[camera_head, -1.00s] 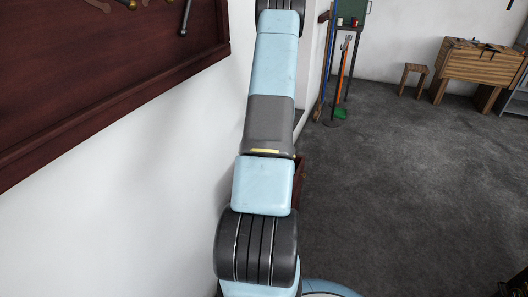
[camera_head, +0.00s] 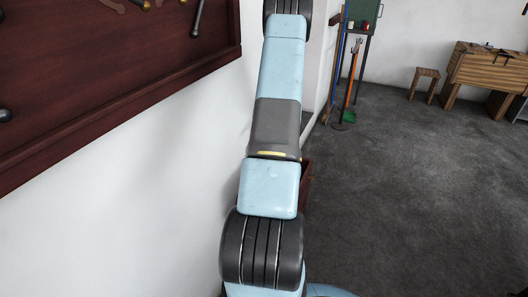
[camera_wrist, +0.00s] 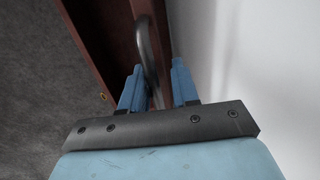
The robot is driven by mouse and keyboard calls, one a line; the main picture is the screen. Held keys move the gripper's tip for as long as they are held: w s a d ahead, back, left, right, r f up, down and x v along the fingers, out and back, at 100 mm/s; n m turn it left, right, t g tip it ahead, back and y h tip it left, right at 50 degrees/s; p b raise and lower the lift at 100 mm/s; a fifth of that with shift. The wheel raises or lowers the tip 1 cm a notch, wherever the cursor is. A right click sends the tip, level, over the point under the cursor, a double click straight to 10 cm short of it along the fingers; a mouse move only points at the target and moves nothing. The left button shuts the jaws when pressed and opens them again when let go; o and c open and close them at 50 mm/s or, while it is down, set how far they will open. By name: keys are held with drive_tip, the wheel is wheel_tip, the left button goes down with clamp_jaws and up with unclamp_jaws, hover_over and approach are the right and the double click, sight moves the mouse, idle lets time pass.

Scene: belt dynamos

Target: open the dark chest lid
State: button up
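A dark red-brown wooden chest (camera_wrist: 98,35) fills the upper middle of the wrist view, close to the white wall. A curved grey metal handle (camera_wrist: 145,45) stands out from its wood. My gripper (camera_wrist: 157,78) has its two blue fingers apart, and the handle runs down between them, nearer the left finger. I cannot tell whether a finger touches the handle. In the head view only a small reddish-brown strip of the chest (camera_head: 305,177) shows beside my arm, which hides the rest. My gripper is out of sight there. Whether the lid is raised cannot be told.
The white wall (camera_head: 150,180) runs along the left, with a dark red tool board (camera_head: 110,75) on it. Brooms (camera_head: 354,80), a stool (camera_head: 426,75) and a wooden workbench (camera_head: 485,70) stand farther back. The dark grey floor (camera_head: 410,180) to the right is clear.

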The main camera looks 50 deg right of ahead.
drive_tip(key=shift+d+r, duration=0.2)
drive_tip(key=shift+r, duration=0.25)
drive_tip(key=a+v, duration=0.1)
drive_tip(key=v, duration=1.1)
drive_tip(key=shift+s+d+r, duration=0.2)
drive_tip(key=shift+d+r, duration=0.15)
